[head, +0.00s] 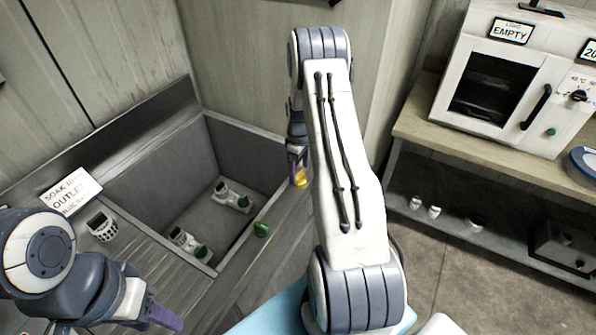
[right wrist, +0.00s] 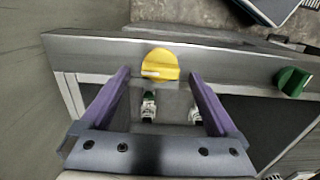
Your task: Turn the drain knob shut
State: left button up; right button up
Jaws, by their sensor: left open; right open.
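A round yellow knob (right wrist: 160,62) with a white mark sits on the grey sink's rim, seen between my right gripper's fingertips in the right wrist view. In the head view this yellow knob (head: 301,176) shows just below my right gripper (head: 297,151), partly hidden by it. A green knob (right wrist: 292,81) is on the same rim, to the right; it also shows in the head view (head: 262,230). No label tells which knob is the drain's. My right gripper is open with purple fingers; contact with the knob cannot be told. My left gripper (head: 163,316) is at the lower left, open, away from both.
The grey sink (head: 150,180) holds two white fittings with green parts (head: 232,197). A white oven (head: 500,85) marked "EMPTY" stands on a bench at right.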

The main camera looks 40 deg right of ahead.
jog(key=shift+f+p, duration=0.3)
jog(key=shift+f, duration=1.15)
jog(key=c, duration=1.4)
